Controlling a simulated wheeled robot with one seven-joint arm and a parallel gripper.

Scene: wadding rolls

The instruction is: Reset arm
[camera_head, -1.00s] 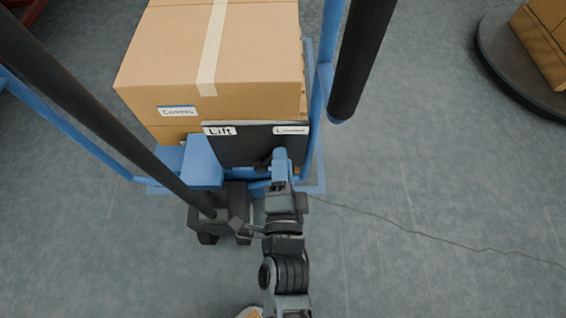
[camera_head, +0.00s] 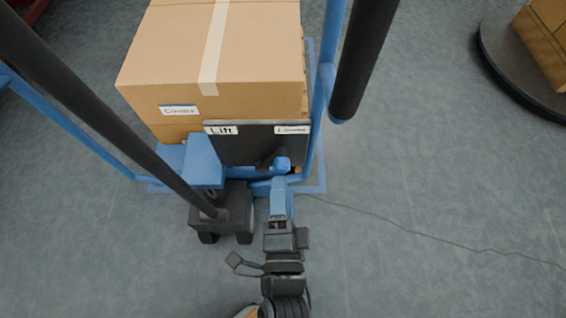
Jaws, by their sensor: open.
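My arm reaches up from the bottom centre. My gripper (camera_head: 281,200) is at its far end, just in front of the blue lift (camera_head: 204,160). It is open, and I see nothing held in it. The gap between its fingers is too small to make out from above. A small blue and dark control (camera_head: 283,163) on the lift's black panel (camera_head: 240,148) is just beyond the gripper. Whether the two touch is hard to tell.
A large taped cardboard box (camera_head: 260,60) stands on the lift behind the panel. A dark round platform (camera_head: 515,70) with a box is at the upper right. A thin cable (camera_head: 400,227) crosses the grey floor at the right. The floor at lower right is otherwise clear.

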